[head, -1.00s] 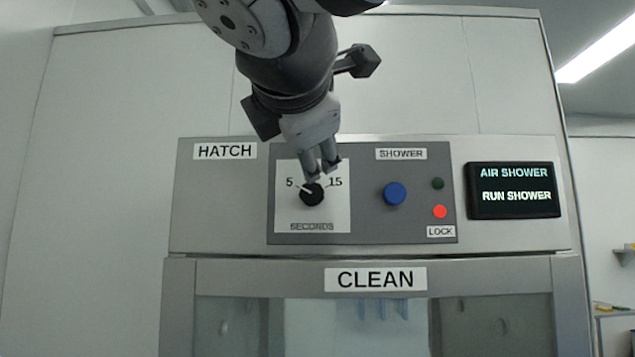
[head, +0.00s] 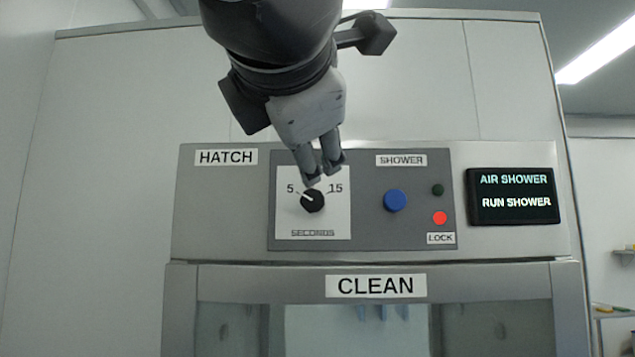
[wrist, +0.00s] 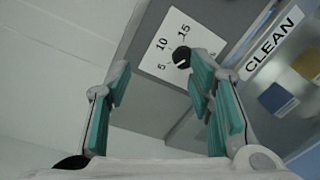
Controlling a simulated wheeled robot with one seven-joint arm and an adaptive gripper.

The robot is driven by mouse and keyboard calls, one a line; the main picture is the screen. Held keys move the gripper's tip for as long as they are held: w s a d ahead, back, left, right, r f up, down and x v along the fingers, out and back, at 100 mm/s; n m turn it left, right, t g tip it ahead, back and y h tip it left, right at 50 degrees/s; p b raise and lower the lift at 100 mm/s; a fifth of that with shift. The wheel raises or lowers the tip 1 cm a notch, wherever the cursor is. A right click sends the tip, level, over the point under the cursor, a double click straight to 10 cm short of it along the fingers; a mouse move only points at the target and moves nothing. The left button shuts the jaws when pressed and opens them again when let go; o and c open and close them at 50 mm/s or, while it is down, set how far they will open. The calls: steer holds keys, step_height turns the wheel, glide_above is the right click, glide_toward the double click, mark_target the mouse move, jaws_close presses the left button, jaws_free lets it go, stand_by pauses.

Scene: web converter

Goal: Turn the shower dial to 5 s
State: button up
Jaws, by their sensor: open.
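The shower dial (head: 312,201) is a black round knob on a white plate (head: 340,222) marked 5 and 15, with SECONDS below. Its white pointer line aims up and left, toward the 5. The dial also shows in the wrist view (wrist: 182,57), beyond the fingers and nearer the right one, where a 10 is printed between 5 and 15. My gripper (head: 324,178) hangs just above the dial in the head view. In the wrist view its teal-padded fingers (wrist: 165,100) are wide apart with nothing between them. The gripper appears clear of the dial.
On the same grey panel are a blue button (head: 395,201), a dark green lamp (head: 438,190) and a lit red lamp (head: 440,218). A screen (head: 514,196) at right reads AIR SHOWER, RUN SHOWER. A glazed hatch labelled CLEAN (head: 376,286) lies below.

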steer(key=s+p, duration=0.1)
steer(key=s, duration=0.5)
steer(key=shift+s, duration=0.25)
stand_by(0.3)
steer(key=shift+a, duration=0.1)
stand_by(0.6)
